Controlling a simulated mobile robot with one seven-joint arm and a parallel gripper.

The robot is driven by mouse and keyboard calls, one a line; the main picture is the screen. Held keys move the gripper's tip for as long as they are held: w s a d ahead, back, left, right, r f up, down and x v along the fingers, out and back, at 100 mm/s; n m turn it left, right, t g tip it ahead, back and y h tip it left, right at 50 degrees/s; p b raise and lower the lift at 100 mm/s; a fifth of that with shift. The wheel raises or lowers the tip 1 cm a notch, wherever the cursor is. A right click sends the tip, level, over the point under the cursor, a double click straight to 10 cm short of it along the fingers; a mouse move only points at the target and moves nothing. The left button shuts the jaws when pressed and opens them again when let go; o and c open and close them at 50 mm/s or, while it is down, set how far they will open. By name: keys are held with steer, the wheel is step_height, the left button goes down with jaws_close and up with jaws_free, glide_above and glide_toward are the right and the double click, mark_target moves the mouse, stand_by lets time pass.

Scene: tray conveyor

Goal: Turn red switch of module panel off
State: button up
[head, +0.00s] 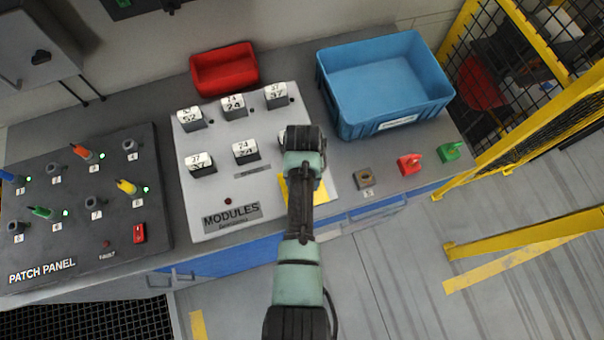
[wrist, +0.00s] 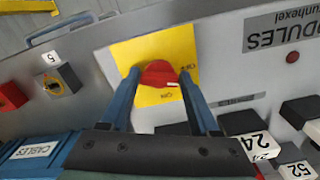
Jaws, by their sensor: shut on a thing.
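The module panel (head: 215,170) is a light grey board marked MODULES, with several white numbered blocks on it. Its yellow plate (head: 287,186) shows beside my arm in the head view, and the red switch there is hidden behind my arm. In the wrist view the red switch (wrist: 160,72) sits on the yellow plate (wrist: 150,48), with small marks next to it. My gripper (wrist: 160,78) is at the switch, one finger on each side, shut on it. The fingertips in the head view are hidden by my own wrist.
A dark patch panel (head: 75,215) with coloured plugs lies to the left. A red bin (head: 224,70) and a blue bin (head: 345,105) stand behind.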

steer(key=shift+w+d+n, duration=0.1)
steer(key=shift+n, duration=1.8)
steer(key=o, duration=1.4)
steer(key=shift+c, duration=0.2)
steer(key=shift+r, duration=0.1)
step_height(320, 180, up, 13)
steer(key=b, duration=0.1)
